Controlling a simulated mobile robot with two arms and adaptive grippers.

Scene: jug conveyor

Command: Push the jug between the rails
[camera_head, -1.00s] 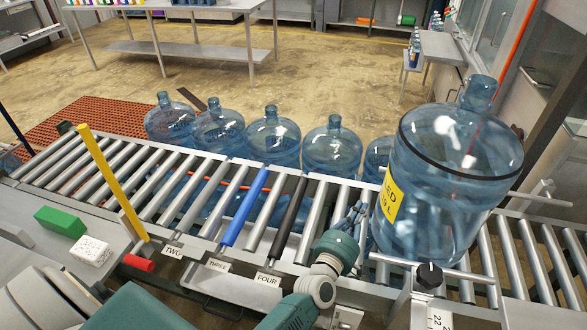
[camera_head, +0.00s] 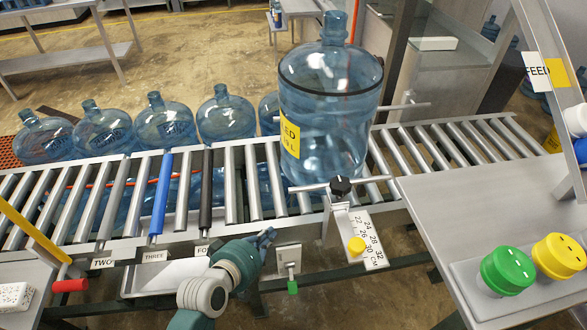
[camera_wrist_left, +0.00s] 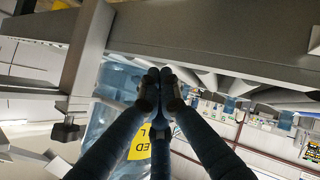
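The big clear blue jug (camera_head: 335,110), with a yellow label and a dark band, stands upright on the roller conveyor (camera_head: 235,185). A front rail (camera_head: 365,181) with a black knob (camera_head: 340,186) runs along its near side. A back rail (camera_head: 405,106) shows behind it. My left gripper (camera_head: 266,238) is at the conveyor's front edge, left of and nearer than the jug, apart from it. In the left wrist view its blue fingers (camera_wrist_left: 160,85) come together with nothing visible between them; the jug (camera_wrist_left: 105,120) shows behind. My right gripper is not visible.
Several similar jugs (camera_head: 165,125) stand behind the conveyor. A scale plate (camera_head: 368,240) sits below the knob. Green (camera_head: 508,270) and yellow (camera_head: 558,257) buttons are at right.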

